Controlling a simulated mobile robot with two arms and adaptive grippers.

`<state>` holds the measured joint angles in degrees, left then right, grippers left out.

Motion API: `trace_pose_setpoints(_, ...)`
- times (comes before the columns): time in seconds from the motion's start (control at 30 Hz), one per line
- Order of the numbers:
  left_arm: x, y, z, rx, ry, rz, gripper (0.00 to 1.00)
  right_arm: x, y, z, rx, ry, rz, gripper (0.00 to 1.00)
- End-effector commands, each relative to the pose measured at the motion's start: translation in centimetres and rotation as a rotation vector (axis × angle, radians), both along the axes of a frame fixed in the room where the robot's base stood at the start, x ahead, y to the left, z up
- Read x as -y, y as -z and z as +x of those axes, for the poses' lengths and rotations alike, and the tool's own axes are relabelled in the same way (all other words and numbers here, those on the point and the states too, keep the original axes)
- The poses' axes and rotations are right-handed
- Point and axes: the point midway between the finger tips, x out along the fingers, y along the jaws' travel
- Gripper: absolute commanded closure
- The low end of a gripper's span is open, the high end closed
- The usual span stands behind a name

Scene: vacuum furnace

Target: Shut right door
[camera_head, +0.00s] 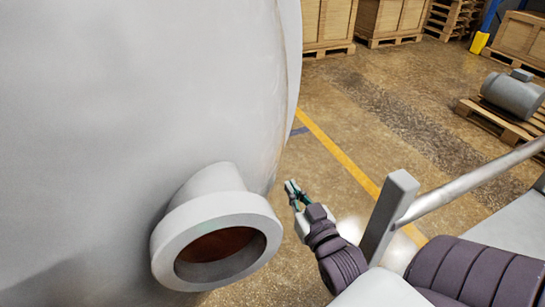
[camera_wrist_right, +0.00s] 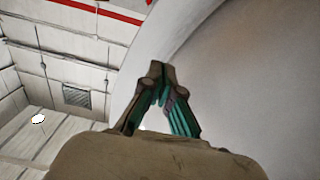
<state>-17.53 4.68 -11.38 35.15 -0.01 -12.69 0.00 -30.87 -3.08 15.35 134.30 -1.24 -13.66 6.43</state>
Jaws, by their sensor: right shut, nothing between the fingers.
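A large, light grey rounded furnace part (camera_head: 120,90) fills the left of the head view. Its right edge curves down beside my right gripper. I cannot tell from this view whether it is the right door or the furnace body. A short flanged pipe (camera_head: 215,215) with a rust-brown inside sticks out low on it. My right gripper (camera_head: 292,187) is shut and empty, just right of the curved edge. In the right wrist view my right gripper (camera_wrist_right: 158,75) is in front of a curved grey rim and surface (camera_wrist_right: 255,75); contact cannot be told. My left gripper is not in view.
Wooden crates (camera_head: 395,18) on pallets stand at the back. A grey motor (camera_head: 514,95) sits on a pallet at the right. A grey post with a rail (camera_head: 389,215) stands right of my gripper. Open floor with a yellow line (camera_head: 335,150) lies beyond the gripper.

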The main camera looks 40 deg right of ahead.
Motion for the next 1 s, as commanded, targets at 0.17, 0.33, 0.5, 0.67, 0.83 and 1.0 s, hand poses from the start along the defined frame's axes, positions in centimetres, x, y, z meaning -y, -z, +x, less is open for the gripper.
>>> trace_pose_setpoints(0.17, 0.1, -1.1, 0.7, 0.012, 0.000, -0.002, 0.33, 1.0, -0.4, 3.8, 0.004, 0.000, -0.001, 1.00)
trace_pose_setpoints(0.33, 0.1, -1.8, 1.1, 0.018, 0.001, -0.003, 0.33, 1.9, -0.3, 7.3, 0.002, 0.000, -0.001, 1.00)
trace_pose_setpoints(0.5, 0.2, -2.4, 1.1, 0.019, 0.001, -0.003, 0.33, 2.7, -0.3, 10.0, 0.000, -0.001, -0.001, 1.00)
trace_pose_setpoints(0.67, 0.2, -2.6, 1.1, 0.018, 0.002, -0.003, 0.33, 3.0, -0.1, 11.5, 0.000, -0.001, 0.000, 1.00)
trace_pose_setpoints(0.83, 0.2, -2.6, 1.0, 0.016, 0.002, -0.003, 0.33, 3.1, 0.0, 11.9, -0.001, -0.001, 0.000, 1.00)
trace_pose_setpoints(1.0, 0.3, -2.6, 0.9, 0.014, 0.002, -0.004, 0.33, 3.1, 0.0, 11.9, -0.001, -0.001, 0.000, 1.00)
